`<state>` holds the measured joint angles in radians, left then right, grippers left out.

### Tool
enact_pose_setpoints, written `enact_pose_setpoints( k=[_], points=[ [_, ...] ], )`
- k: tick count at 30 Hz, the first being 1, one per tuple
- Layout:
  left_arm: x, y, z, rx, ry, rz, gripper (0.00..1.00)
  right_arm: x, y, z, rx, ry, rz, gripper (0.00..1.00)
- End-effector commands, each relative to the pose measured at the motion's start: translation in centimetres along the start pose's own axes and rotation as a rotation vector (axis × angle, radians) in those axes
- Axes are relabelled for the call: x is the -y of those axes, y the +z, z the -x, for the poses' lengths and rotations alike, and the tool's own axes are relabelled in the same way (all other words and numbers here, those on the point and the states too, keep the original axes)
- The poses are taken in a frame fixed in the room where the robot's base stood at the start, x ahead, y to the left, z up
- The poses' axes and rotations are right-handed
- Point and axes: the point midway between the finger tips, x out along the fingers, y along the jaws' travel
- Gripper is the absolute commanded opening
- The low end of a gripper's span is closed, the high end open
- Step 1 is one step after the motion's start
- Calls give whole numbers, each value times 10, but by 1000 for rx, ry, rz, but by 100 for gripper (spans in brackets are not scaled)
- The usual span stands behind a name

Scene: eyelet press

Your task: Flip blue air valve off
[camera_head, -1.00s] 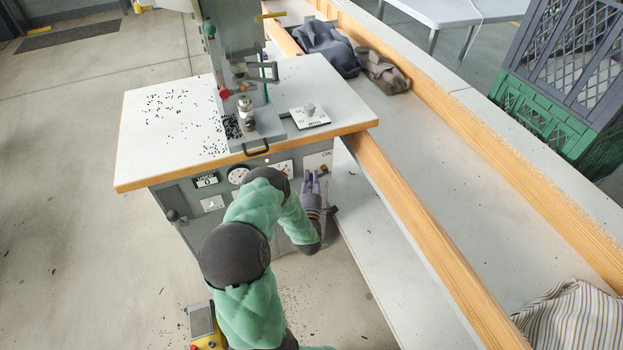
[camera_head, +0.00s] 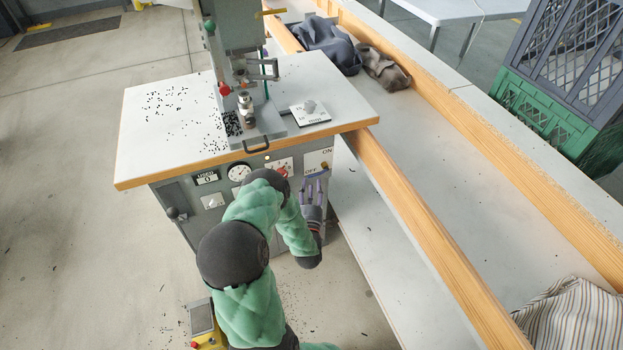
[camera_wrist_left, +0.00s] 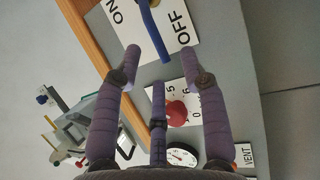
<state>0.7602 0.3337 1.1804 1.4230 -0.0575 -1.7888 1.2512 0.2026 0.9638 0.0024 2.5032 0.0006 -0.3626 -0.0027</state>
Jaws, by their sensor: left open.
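The blue air valve lever (camera_wrist_left: 149,32) sits on a white plate (camera_wrist_left: 188,8) marked ON and OFF in the left wrist view. It runs from the top edge down between the two words, its free end near my fingertips. The same plate (camera_head: 325,158) shows on the cabinet front in the head view. My left gripper (camera_head: 314,184) is just below the plate, fingers spread. In the left wrist view the gripper (camera_wrist_left: 160,60) is open, with fingers on either side of the lever's end and one below it. Contact cannot be told. My right gripper is not in view.
A red knob (camera_wrist_left: 176,112) and a round gauge (camera_wrist_left: 182,156) are beside the fingers on the panel. The press table (camera_head: 180,140) overhangs the cabinet. A wooden rail (camera_head: 420,235) of the bench runs close to the right.

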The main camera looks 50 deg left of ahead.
Motion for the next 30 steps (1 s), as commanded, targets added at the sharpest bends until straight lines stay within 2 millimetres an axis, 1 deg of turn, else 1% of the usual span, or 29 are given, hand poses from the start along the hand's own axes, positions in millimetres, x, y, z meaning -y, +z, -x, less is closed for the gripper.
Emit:
enact_pose_setpoints(
  k=[1,6,12,18,30],
  points=[
    [1,0,11,1,-3,0,42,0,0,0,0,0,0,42],
    [1,0,43,0,-3,0,42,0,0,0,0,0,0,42],
    [1,0,65,0,-1,0,42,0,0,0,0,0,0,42],
    [0,0,72,0,0,0,42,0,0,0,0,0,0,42],
    [0,0,71,0,0,0,42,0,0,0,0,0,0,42]
  ],
)
